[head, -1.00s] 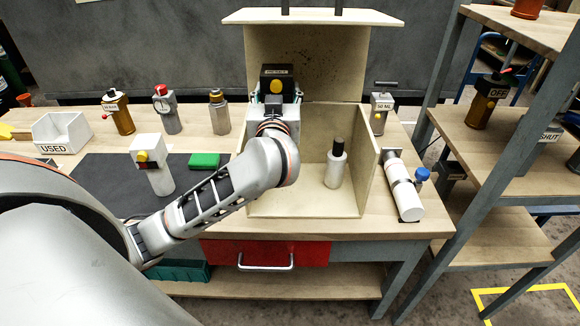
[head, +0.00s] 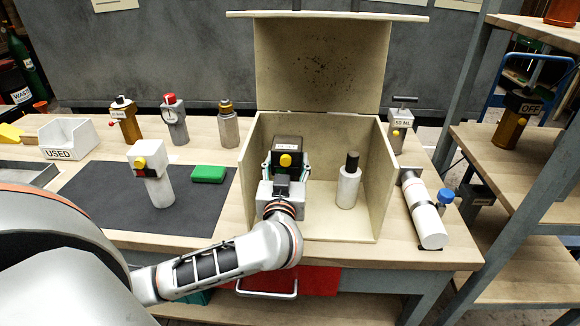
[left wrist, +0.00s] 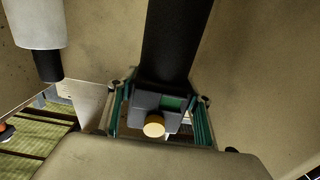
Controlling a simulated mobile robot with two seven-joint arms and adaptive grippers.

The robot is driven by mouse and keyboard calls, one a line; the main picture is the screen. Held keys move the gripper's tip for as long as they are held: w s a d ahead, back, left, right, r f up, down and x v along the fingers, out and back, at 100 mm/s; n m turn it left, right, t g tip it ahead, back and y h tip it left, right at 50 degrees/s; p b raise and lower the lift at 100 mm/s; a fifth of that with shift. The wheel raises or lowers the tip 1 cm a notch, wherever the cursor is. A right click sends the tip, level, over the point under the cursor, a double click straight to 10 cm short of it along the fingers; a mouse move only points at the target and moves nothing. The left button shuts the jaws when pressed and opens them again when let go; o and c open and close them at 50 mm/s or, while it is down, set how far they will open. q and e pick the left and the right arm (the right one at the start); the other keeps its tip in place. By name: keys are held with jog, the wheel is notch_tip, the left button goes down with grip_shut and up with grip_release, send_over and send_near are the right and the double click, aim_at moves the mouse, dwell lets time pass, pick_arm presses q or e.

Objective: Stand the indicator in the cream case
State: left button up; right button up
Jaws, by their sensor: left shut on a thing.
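The cream case (head: 378,190) stands open on the bench with its lid (head: 320,62) raised behind. My left gripper (head: 287,168) is inside the case's left half, shut on the indicator (head: 288,147), a dark block with a yellow knob. The indicator looks upright; its lower part is hidden behind my gripper, so I cannot tell whether it touches the case floor. In the left wrist view, the indicator (left wrist: 172,45) sits between the fingers of my left gripper (left wrist: 160,118). My right gripper is not in view.
A white bottle with a black cap (head: 348,188) stands in the case's right half, apart from the indicator. A white cylinder with a blue knob (head: 427,215) lies right of the case. A white device (head: 152,175) and green block (head: 208,174) are on the dark mat left.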

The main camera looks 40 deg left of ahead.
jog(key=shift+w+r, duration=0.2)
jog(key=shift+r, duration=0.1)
pick_arm(q)
jog(key=shift+f, duration=0.15)
jog(key=o, duration=1.4)
jog(key=shift+f, duration=0.1)
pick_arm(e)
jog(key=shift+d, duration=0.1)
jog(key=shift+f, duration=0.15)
